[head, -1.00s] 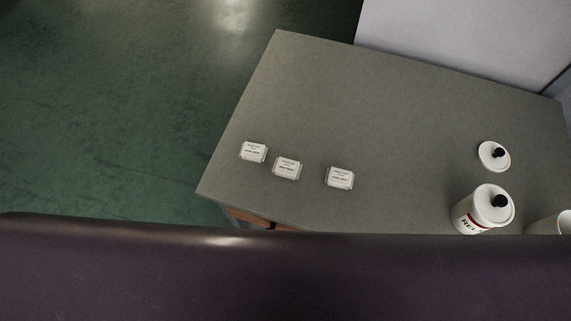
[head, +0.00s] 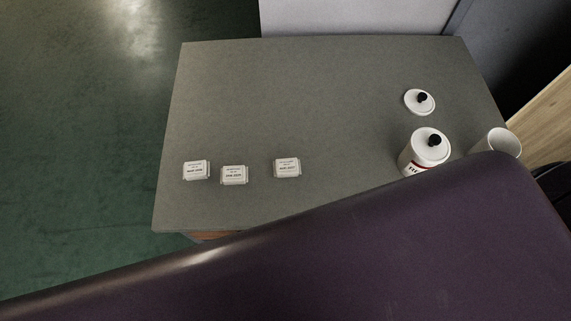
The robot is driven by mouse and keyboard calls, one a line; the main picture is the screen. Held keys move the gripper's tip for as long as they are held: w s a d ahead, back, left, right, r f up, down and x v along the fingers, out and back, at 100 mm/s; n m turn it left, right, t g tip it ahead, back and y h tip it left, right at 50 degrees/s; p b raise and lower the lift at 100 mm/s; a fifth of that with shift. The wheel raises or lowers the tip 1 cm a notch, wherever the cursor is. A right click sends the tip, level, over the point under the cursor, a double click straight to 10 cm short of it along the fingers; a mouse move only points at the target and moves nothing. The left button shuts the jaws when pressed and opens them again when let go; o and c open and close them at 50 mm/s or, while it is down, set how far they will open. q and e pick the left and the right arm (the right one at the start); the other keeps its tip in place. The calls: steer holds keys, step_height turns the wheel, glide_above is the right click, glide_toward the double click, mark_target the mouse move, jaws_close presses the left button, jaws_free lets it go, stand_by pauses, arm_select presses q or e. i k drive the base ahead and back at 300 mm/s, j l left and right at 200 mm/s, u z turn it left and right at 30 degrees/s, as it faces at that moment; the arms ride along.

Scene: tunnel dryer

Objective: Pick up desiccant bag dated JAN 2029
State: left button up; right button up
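Three small white desiccant bags with printed labels lie apart in a loose row on the grey table (head: 330,85). They are the left bag (head: 196,170), the middle bag (head: 234,175) and the right bag (head: 287,168). The print is tiny. The middle label seems to read JAN with a year like 2029, but the last digit is unclear. The left and right labels seem to start with MAR. Neither of my grippers shows in the head view, and nothing touches the bags.
A white lidded jar (head: 424,150), a loose white lid (head: 419,102) with a black knob and an open white container (head: 498,141) stand at the right. A large dark purple surface crosses the foreground, hiding the table's front right. The table's middle is clear.

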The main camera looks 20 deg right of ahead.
mark_target(231, 175)
steer(key=k+l+u, duration=0.1)
steer(key=k+l, duration=0.3)
steer(key=k, duration=0.15)
steer(key=k+l, duration=0.35)
steer(key=k, duration=0.25)
steer(key=l+u, duration=0.05)
